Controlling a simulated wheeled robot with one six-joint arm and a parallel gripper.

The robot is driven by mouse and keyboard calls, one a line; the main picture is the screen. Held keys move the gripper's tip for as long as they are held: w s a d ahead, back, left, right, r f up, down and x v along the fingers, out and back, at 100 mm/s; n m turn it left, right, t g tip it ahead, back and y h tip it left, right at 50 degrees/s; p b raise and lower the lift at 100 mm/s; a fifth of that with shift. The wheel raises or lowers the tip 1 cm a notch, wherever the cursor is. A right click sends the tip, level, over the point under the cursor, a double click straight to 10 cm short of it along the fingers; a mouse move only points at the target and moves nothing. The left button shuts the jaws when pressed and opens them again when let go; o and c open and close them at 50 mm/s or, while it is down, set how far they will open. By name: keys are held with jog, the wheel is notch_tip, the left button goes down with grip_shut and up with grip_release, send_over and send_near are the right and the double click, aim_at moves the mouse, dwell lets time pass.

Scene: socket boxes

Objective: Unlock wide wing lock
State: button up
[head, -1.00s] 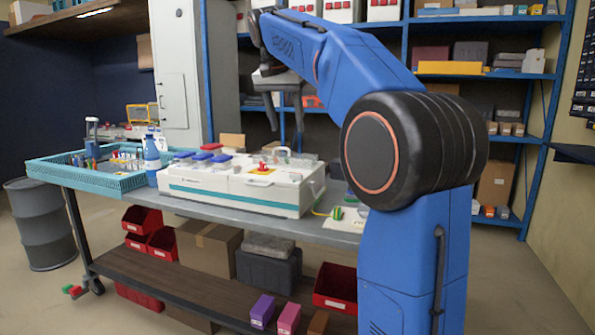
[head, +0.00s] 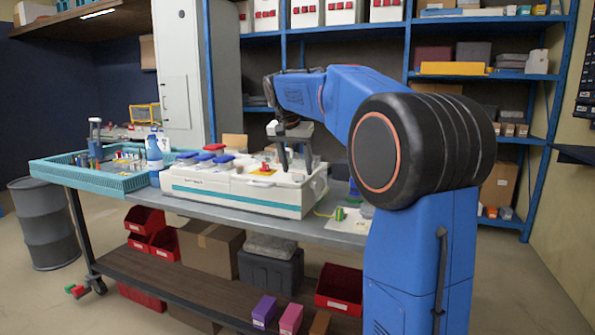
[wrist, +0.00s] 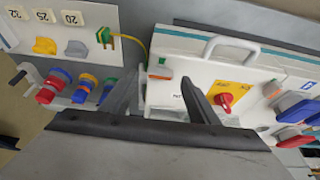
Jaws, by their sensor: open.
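The white socket box (head: 235,197) with a teal stripe stands on the bench; in the wrist view its top (wrist: 190,48) lies below my gripper. On it a red winged knob (wrist: 225,100) sits on a yellow plate; it shows small in the head view (head: 264,168). I cannot tell which part is the wide wing lock. My gripper (head: 296,160) is over the right part of the box, pointing down. In the wrist view my gripper (wrist: 160,95) is open with nothing seen between its fingers. The right finger overlaps the view just left of the yellow plate.
A white carry handle (wrist: 232,42) rises from the box edge. Blue-lidded sockets (wrist: 298,104) are at the right. A white board (wrist: 60,20) with yellow, grey and green pieces lies beside the box. A teal tray (head: 90,180) and blue bottle (head: 154,155) stand left on the bench.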

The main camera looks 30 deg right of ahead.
jog(key=shift+x, duration=1)
jog(key=c, duration=1.1)
jog(key=shift+o, duration=0.2)
